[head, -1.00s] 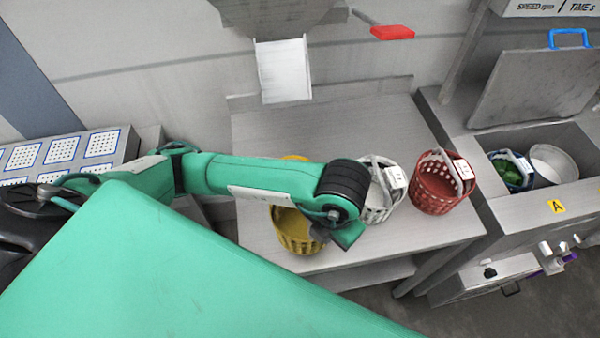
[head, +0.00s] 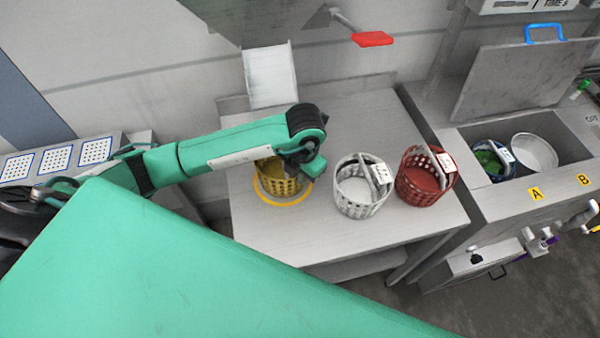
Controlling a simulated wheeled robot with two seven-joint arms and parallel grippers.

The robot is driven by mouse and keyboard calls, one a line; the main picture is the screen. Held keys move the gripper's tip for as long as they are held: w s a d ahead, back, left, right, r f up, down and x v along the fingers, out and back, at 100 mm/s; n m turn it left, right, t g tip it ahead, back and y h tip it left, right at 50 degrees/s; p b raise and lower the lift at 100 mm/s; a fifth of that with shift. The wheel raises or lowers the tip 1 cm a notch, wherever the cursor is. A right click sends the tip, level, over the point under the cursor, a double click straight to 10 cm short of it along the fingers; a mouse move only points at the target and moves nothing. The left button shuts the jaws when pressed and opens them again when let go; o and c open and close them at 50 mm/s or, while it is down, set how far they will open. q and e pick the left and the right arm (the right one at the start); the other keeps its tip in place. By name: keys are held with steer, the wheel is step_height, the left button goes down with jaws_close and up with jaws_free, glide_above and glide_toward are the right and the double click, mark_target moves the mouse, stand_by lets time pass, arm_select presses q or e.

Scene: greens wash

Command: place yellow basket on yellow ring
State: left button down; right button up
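The yellow basket (head: 277,183) is at the left part of the steel table, upright, with its upper left side hidden by my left arm. The yellow ring (head: 291,201) shows as a band on the table around the basket's base; its far side is hidden. My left gripper (head: 306,165) is at the basket's right rim, pointing down. Its fingers are too small and covered to tell whether they are open or closed on the basket. My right gripper is not in view.
A white basket (head: 352,198) and a red basket (head: 416,188) stand to the right on the steel table (head: 350,120). A sink at the right holds a blue basket (head: 482,167) with greens and a round metal bowl (head: 533,154). A white chute (head: 270,77) hangs behind my arm.

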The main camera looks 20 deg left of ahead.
arm_select(q)
steer(key=shift+f, duration=0.35)
steer(key=shift+f, duration=0.15)
steer(key=shift+f+b, duration=0.15)
steer(key=shift+b, duration=0.15)
steer(key=c, duration=1.7)
jaws_free()
